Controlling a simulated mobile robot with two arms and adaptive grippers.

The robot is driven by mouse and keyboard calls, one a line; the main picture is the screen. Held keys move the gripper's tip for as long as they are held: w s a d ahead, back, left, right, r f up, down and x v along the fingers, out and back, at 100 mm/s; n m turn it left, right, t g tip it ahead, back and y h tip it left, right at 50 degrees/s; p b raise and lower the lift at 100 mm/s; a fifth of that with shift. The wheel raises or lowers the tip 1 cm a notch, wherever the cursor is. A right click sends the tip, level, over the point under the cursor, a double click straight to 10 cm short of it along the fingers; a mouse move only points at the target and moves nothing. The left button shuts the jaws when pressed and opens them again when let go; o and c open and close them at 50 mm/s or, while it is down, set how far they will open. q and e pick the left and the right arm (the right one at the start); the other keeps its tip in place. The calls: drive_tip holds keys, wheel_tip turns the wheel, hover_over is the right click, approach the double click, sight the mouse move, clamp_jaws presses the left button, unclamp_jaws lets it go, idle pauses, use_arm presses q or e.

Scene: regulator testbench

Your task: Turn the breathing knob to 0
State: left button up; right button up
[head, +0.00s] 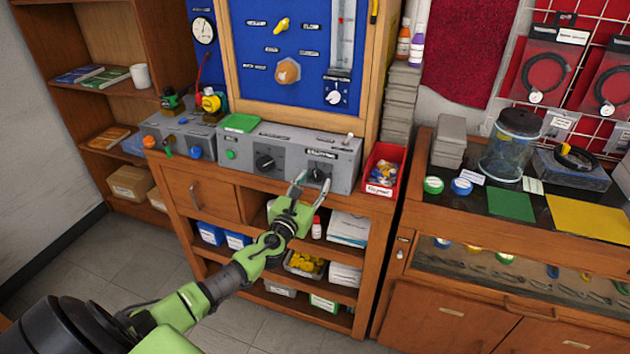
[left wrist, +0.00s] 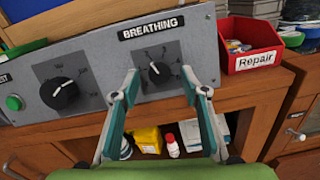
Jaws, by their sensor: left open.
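The breathing knob (head: 317,175) is a small black dial with a white pointer line on the grey control box (head: 290,143), under a label that reads BREATHING. In the left wrist view the breathing knob (left wrist: 159,72) sits between and beyond my fingertips, and its pointer tilts to the upper left. The scale marks around it are too small to read. My left gripper (head: 309,180) is open in front of the knob; its fingers (left wrist: 160,75) stand on either side of it. I cannot tell whether they touch the panel. My right gripper is not in view.
A larger black knob (left wrist: 62,92) and a green button (left wrist: 14,103) are left of the breathing knob. A red Repair bin (head: 383,170) stands just right of the box. Wooden shelves below hold a yellow bin (head: 305,264) and bottles. A glass-topped counter (head: 480,213) is at right.

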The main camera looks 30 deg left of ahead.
use_arm(q)
drive_tip(key=shift+x, duration=0.8)
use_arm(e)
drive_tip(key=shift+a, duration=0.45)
use_arm(q)
drive_tip(key=shift+c, duration=0.3)
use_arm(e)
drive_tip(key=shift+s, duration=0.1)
use_arm(q)
drive_tip(key=c, duration=1)
drive_tip(key=shift+c, duration=0.2)
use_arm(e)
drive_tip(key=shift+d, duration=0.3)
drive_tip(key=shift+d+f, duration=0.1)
